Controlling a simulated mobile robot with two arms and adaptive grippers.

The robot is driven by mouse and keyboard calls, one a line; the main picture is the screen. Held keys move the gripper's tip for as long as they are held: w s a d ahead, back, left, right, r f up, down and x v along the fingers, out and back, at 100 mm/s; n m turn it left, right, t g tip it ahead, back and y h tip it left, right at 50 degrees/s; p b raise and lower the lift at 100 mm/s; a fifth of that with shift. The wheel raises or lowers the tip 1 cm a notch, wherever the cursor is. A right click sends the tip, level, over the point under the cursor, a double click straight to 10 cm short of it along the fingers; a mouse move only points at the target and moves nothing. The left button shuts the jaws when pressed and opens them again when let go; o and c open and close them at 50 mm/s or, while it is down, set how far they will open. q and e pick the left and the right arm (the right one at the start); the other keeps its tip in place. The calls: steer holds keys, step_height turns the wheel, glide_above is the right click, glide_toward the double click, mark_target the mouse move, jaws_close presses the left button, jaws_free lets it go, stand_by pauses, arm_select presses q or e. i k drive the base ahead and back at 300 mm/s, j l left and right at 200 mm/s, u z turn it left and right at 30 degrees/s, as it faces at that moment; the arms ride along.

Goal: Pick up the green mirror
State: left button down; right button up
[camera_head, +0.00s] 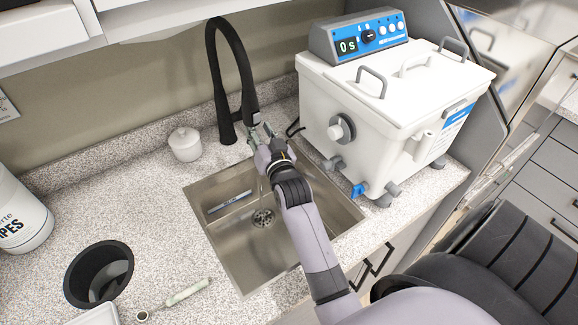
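The green mirror (185,292) lies on the speckled counter at the lower left. It has a pale green handle and a small round head at its left end. My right gripper (258,138) is far from it, over the back of the sink beside the black faucet. The gripper is small and overlaps the faucet end, so I cannot tell whether its fingers are open or shut. My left gripper is out of view.
The metal sink (218,240) holds a slim tool (230,203). A black cup (98,272) stands left of the mirror, and a white tray edge (95,316) lies near its head. The black faucet (214,70), white jar (185,144), wipes tub (18,215) and white ultrasonic cleaner (385,125) surround the sink.

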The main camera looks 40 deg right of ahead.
mark_target(142, 316)
steer(key=k+j, duration=0.15)
steer(key=k, duration=0.2)
steer(key=k+j, duration=0.15)
steer(key=k, duration=0.25)
steer(key=k+j, duration=0.15)
steer(key=k, duration=0.2)
